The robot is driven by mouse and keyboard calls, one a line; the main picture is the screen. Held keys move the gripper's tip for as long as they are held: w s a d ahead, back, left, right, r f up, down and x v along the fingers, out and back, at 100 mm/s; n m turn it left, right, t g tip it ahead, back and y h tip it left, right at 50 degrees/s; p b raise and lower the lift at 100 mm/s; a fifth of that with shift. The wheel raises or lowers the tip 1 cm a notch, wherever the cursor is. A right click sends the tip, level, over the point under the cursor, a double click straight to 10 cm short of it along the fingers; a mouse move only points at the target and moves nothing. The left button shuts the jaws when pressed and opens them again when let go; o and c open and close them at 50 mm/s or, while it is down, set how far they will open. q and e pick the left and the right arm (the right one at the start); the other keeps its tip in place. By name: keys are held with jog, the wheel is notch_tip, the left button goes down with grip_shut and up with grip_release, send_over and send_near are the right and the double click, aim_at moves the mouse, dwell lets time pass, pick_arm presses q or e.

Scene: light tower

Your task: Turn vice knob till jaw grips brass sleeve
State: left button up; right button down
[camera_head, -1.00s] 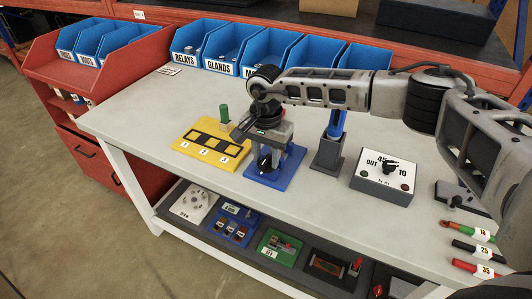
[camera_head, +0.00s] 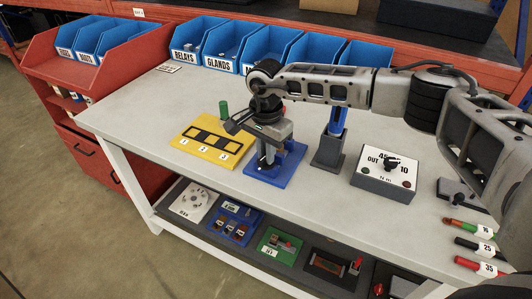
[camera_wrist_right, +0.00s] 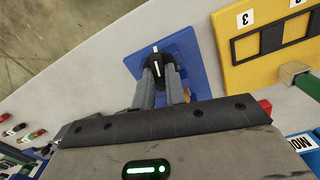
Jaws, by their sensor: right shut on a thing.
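The vice stands on a blue base plate (camera_head: 288,176) near the front edge of the bench. Its black knob (camera_wrist_right: 156,62) carries a white line and shows between my right fingertips in the right wrist view. My right gripper (camera_head: 265,164) points down over the base and is shut on the knob. The jaw is mostly hidden behind my gripper. A small brass-coloured patch (camera_wrist_right: 187,95) shows beside one finger; I cannot tell whether it is the sleeve or whether the jaw touches it. My left gripper is out of view.
A yellow plate (camera_head: 210,148) with numbered dark slots and a green post lies just left of the vice. A dark stand with a blue post (camera_head: 331,140) is close on the right, then a grey switch box (camera_head: 386,178). Blue bins (camera_head: 230,52) line the back.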

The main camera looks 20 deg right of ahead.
jog(key=m+b, duration=0.1)
jog(key=m, duration=0.2)
jog(key=shift+m, duration=0.4)
jog(key=m+b, duration=0.1)
jog(key=m, duration=0.1)
jog(key=shift+m, duration=0.3)
jog(key=m+b, duration=0.1)
jog(key=m, duration=0.3)
jog(key=shift+m, duration=0.3)
jog(key=m, duration=0.2)
jog(key=shift+r+m+b, duration=0.1)
jog(key=shift+m+b, duration=0.2)
jog(key=shift+m, duration=0.1)
jog(key=shift+w+m, duration=0.1)
jog(key=shift+m, duration=0.8)
jog(key=m, duration=1)
jog(key=shift+r, duration=0.1)
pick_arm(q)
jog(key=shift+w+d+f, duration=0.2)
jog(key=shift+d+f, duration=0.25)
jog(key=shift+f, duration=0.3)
pick_arm(e)
jog(key=shift+m, duration=1.1)
